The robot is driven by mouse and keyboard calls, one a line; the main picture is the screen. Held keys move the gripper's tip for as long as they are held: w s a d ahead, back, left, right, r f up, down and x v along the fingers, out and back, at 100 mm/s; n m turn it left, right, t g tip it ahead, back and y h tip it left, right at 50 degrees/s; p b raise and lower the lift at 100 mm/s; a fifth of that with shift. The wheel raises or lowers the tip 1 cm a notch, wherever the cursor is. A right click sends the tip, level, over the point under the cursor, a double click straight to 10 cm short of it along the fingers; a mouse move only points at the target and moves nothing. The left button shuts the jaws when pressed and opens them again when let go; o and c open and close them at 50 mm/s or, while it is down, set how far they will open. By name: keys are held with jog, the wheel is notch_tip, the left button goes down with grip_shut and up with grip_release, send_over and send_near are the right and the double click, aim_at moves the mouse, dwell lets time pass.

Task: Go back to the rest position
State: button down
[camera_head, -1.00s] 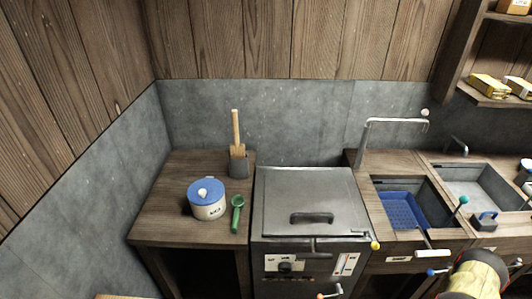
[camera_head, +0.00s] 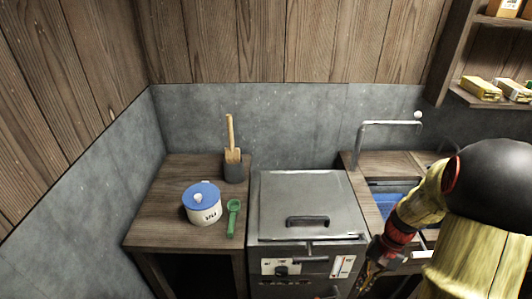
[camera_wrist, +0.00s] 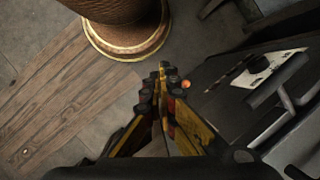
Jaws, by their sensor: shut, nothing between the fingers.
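My gripper (camera_wrist: 162,85) is shut and empty in the wrist view, its fingertips together above the floor. A round, copper-rimmed brown base shows just beyond the fingers in that view. In the head view my yellow arm with a black joint fills the lower right, and the gripper end (camera_head: 362,280) hangs at the bottom edge in front of the metal cooker, only partly in view.
The metal cooker (camera_head: 305,205) has a closed lid with a black handle. Left of it a wooden counter (camera_head: 150,225) carries a blue-lidded pot (camera_head: 202,208), a green scoop (camera_head: 232,217) and a dark holder with a wooden paddle (camera_head: 232,150). My arm hides most of the sinks.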

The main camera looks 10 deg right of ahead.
jog(key=s+a+r+n+t+h, duration=0.1)
jog(key=a+r+n+t+h, duration=0.1)
jog(key=a+r+n, duration=0.3)
jog(key=s+a+r+n+t+h, duration=0.1)
jog(key=a+r+n+t, duration=0.3)
jog(key=a+r, duration=1)
notch_tip(320, 180, up, 8)
jog(key=shift+s+f+n+t+h, duration=0.2)
jog(key=shift+s+n+t+h, duration=0.2)
jog(key=shift+s+t, duration=0.3)
